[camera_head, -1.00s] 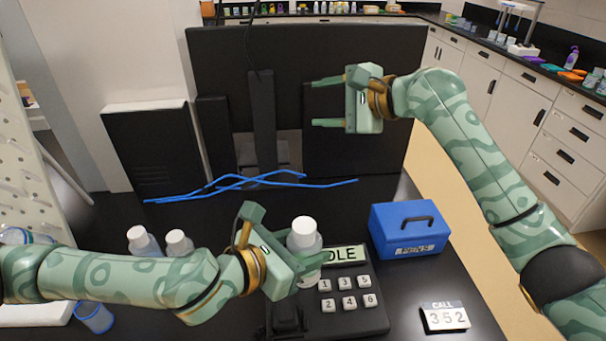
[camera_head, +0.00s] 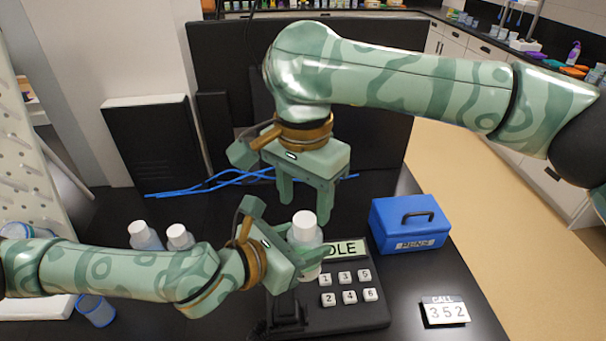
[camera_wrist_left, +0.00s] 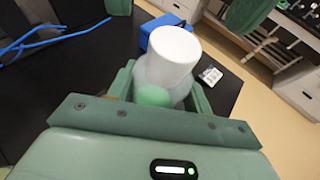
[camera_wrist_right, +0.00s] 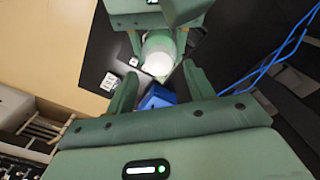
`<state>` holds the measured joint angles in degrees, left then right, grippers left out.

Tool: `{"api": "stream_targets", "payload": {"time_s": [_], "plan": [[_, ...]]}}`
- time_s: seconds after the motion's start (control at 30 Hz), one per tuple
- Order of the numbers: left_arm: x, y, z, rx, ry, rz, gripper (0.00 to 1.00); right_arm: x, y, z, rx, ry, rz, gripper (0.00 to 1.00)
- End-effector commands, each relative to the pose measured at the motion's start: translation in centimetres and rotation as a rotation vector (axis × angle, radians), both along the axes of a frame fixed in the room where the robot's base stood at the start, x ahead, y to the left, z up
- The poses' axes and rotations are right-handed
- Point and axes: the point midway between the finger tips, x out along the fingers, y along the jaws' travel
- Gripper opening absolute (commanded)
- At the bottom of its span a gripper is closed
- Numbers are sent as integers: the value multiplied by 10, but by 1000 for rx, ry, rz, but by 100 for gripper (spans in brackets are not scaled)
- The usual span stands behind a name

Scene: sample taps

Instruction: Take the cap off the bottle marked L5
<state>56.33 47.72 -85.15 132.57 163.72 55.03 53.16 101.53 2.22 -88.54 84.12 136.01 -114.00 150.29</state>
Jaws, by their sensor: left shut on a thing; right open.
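A bottle (camera_head: 309,243) with a white cap (camera_head: 303,221) stands upright in my left gripper (camera_head: 304,256), in front of the keypad device. My left gripper is shut on the bottle's body below the cap; the cap also shows large in the left wrist view (camera_wrist_left: 172,55). No L5 marking is readable on it. My right gripper (camera_head: 305,207) is open and points down just above and behind the cap. In the right wrist view the cap (camera_wrist_right: 157,63) lies between and beyond its open fingers, with no visible grip on it.
Two more white-capped bottles (camera_head: 142,236) (camera_head: 180,238) stand at the left behind my left arm. A keypad device (camera_head: 350,315), a blue PENS box (camera_head: 408,226), a 352 card (camera_head: 445,312), a blue cup (camera_head: 96,311) and blue cables (camera_head: 205,186) are on the black table.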

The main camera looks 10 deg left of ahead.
Motion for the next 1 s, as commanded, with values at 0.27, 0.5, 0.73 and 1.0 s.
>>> {"api": "stream_targets", "payload": {"time_s": [0.27,0.5,0.73,1.0], "plan": [[0,0,1,-1,-1,0,0,0,0,-30,2,1,-1,53],[0,0,1,0,-1,0,0,0,0,-32,3,-1,-1,53],[0,0,1,0,-1,-1,0,0,0,-32,3,-1,-1,7],[-1,-1,1,-1,-2,-4,0,0,0,-31,4,-1,59,6]]}}
